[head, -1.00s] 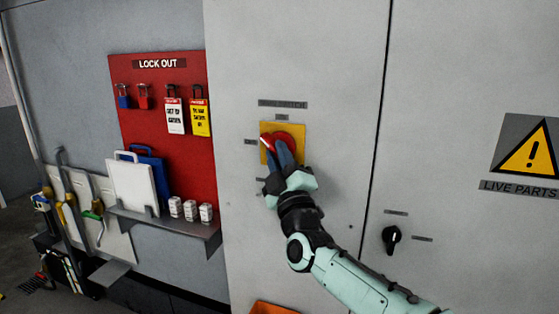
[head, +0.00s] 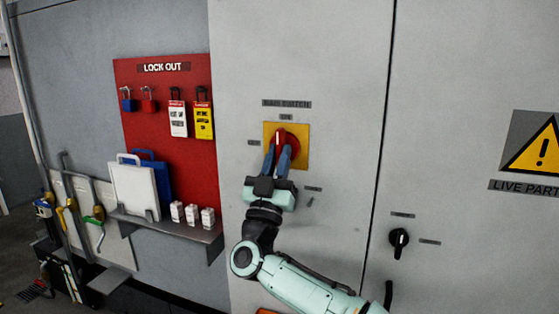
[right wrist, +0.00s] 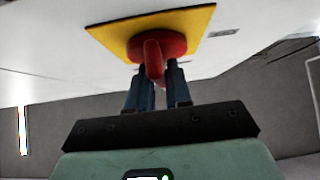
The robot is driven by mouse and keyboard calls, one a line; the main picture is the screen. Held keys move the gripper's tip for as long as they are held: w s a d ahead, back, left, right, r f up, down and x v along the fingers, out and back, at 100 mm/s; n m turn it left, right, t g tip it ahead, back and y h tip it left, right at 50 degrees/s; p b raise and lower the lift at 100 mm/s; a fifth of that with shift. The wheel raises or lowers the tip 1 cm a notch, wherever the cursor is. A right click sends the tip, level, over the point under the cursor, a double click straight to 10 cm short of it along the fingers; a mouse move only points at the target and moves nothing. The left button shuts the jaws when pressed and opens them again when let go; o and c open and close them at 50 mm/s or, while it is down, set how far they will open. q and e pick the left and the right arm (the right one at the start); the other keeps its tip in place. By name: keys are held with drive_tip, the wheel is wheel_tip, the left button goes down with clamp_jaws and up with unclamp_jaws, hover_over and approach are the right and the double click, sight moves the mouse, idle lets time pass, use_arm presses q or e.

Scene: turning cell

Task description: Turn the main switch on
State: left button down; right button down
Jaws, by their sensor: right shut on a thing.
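The main switch (head: 282,136) is a red rotary handle on a yellow square plate (head: 301,155), fixed to the grey cabinet door. Its handle stands about upright, its upper end toward the small ON label (head: 286,117). My right gripper (head: 281,152) comes up from below and is shut on the handle, a blue finger on each side. In the right wrist view, the red handle (right wrist: 152,58) lies between the two fingertips (right wrist: 156,73) in front of the yellow plate (right wrist: 196,28). The fingers hide part of the handle. My left gripper is not in view.
A small black rotary knob (head: 398,241) sits on the door to the right. On the left, a red LOCK OUT board (head: 150,93) carries padlocks and tags, above a shelf (head: 200,236) that sticks out.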

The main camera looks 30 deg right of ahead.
drive_tip(key=shift+r+m+g+h, duration=0.15)
drive_tip(key=shift+m+g+h, duration=0.45)
drive_tip(key=shift+m+g, duration=0.15)
drive_tip(key=c, duration=1.1)
unclamp_jaws()
drive_tip(key=shift+t, duration=0.25)
drive_tip(key=shift+a+f, duration=0.15)
drive_tip(key=shift+f, duration=0.1)
drive_tip(key=b+v, duration=0.5)
drive_tip(key=v, duration=0.8)
drive_tip(key=shift+s+a+r, duration=0.1)
drive_tip(key=shift+s+r, duration=0.05)
drive_tip(key=shift+s, duration=0.05)
